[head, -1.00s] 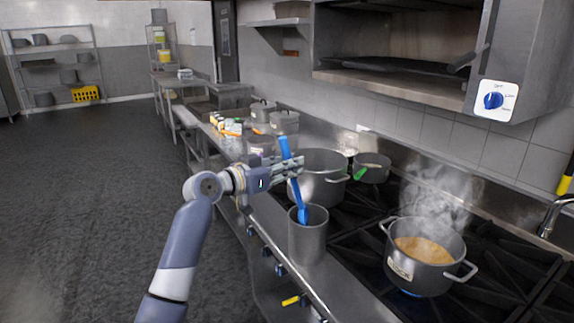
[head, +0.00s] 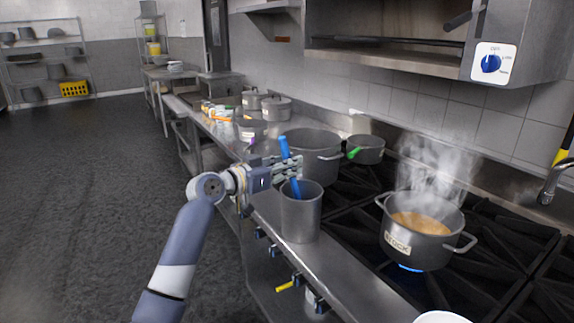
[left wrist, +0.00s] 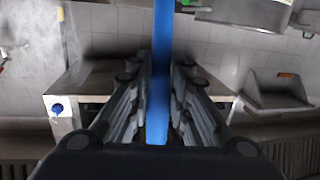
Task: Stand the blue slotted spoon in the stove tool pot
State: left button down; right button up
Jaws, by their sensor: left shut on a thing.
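The blue slotted spoon (head: 284,147) is held near upright, slightly tilted, in my left gripper (head: 289,167). The gripper is shut on its handle; the handle (left wrist: 161,70) also runs between the fingers in the left wrist view. The spoon's lower end goes inside the mouth of the grey metal tool pot (head: 301,218), which stands on the steel ledge at the stove's front left. The spoon's head is hidden by the pot wall, so I cannot tell whether it touches the bottom. The gripper is just above the pot's rim. My right gripper is not in view.
A large pot (head: 315,160) stands close behind the tool pot. A steaming stock pot (head: 420,245) sits over a blue flame to the right. A smaller pot (head: 366,150) with a green-handled tool is farther back. Open floor (head: 90,200) lies left.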

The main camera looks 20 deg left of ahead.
pick_arm(q)
jog(key=c, duration=1.4)
grip_release()
